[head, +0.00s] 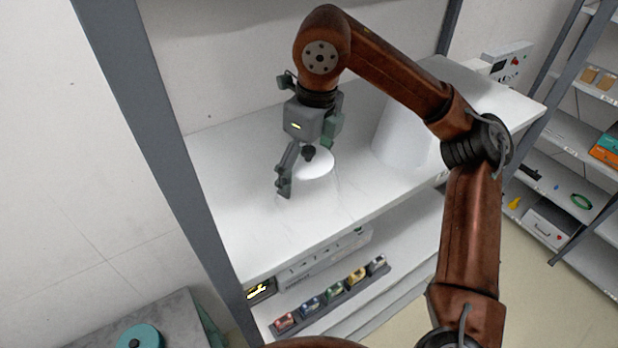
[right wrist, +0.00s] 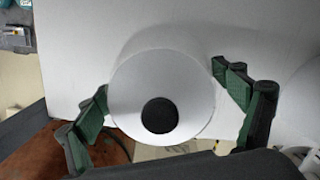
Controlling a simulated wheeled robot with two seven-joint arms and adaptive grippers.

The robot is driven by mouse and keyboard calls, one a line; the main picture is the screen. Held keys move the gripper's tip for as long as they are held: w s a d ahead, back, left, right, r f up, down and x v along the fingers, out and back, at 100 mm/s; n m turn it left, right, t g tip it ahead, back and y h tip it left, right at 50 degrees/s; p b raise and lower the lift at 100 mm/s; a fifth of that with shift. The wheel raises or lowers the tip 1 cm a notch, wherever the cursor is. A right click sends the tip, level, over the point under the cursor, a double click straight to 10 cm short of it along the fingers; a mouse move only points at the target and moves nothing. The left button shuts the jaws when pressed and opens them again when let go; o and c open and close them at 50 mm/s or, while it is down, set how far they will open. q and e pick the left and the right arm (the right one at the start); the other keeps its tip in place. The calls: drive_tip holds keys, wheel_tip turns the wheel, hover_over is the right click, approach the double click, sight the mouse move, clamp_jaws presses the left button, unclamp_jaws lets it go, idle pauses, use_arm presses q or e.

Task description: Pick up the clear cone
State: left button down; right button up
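A pale cone-like cover with a round white top and a black knob (head: 318,168) stands on the white upper shelf. Faint see-through edges seem to run down from its top, so I take it for the clear cone. In the right wrist view its white disc and black knob (right wrist: 160,115) face the camera. My right gripper (head: 306,165) is open above it, with one finger on each side of the top. In the right wrist view the fingers (right wrist: 163,92) stand beside the disc; contact is unclear. My left gripper is out of view.
A larger opaque white cover (head: 393,140) stands to the right on the same shelf (head: 235,215), partly behind my right arm. A grey upright post (head: 160,130) borders the left. A lower shelf holds a strip of coloured items (head: 335,293). Another rack (head: 575,225) stands at right.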

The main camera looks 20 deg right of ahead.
drive_tip(key=c, duration=0.7)
drive_tip(key=shift+r, duration=0.1)
